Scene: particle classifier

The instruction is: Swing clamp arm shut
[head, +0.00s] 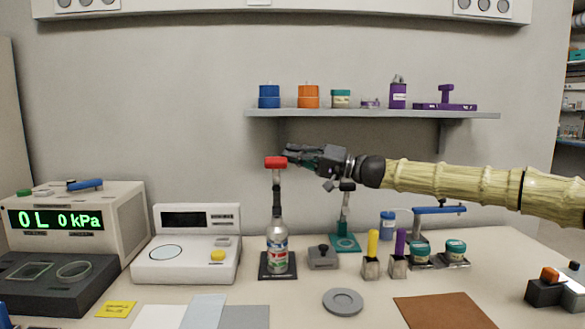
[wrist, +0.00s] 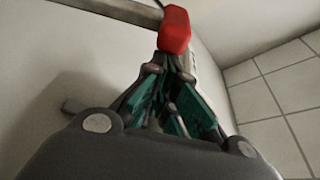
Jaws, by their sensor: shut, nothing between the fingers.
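A red-capped handle (head: 276,162) tops an upright dark post (head: 277,198) just above a clear bottle (head: 277,245) on a dark base. My gripper (head: 288,154) comes in from the right at the height of the red cap, with its fingertips close to the cap's right end. In the wrist view the red cap (wrist: 174,30) lies just beyond the fingertips (wrist: 174,62), which are drawn together with nothing between them. I cannot tell whether they touch the cap. The handle looks like the clamp arm, standing upright; its pivot is unclear.
A white instrument (head: 185,258) and a pressure-readout machine (head: 128,225) stand to the left. A shelf (head: 375,114) with jars is above my gripper. A teal-based stand (head: 345,243), small bottles and a blue-armed stand (head: 438,211) are to the right. A grey disc (head: 343,301) lies in front.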

